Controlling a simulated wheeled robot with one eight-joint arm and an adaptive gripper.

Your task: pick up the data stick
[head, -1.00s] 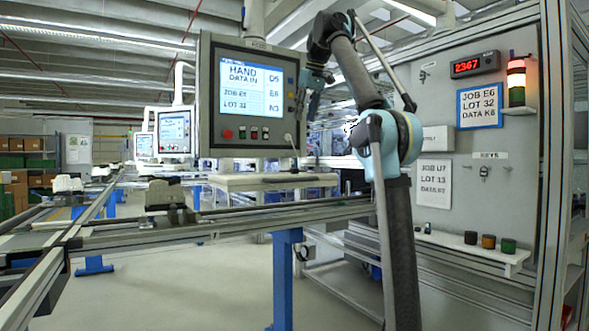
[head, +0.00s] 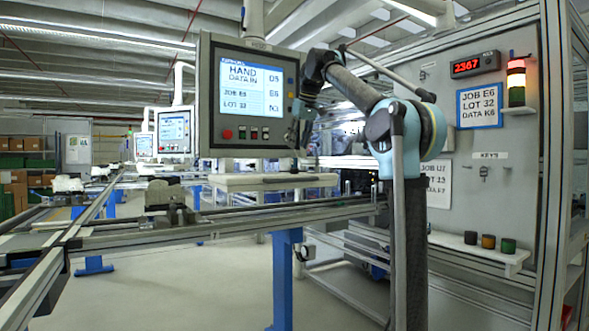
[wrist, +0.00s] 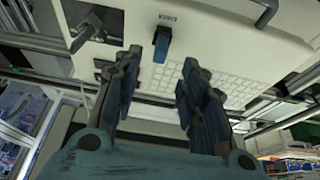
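A small blue stick (wrist: 161,43), which looks like the data stick, shows in the wrist view on a pale panel, just beyond my fingertips and roughly centred between them. A small grey slot-like mark (wrist: 167,17) lies just above it. My gripper (wrist: 162,64) is open, its two dark fingers apart with nothing between them. In the head view my gripper (head: 298,127) is beside the lower right edge of the console screen (head: 248,90), above the pale shelf (head: 265,183). I cannot make out the stick in the head view.
In the head view, a board with signs (head: 480,107) and a ledge with small cups (head: 488,243) stand right. Rails (head: 200,232) run left.

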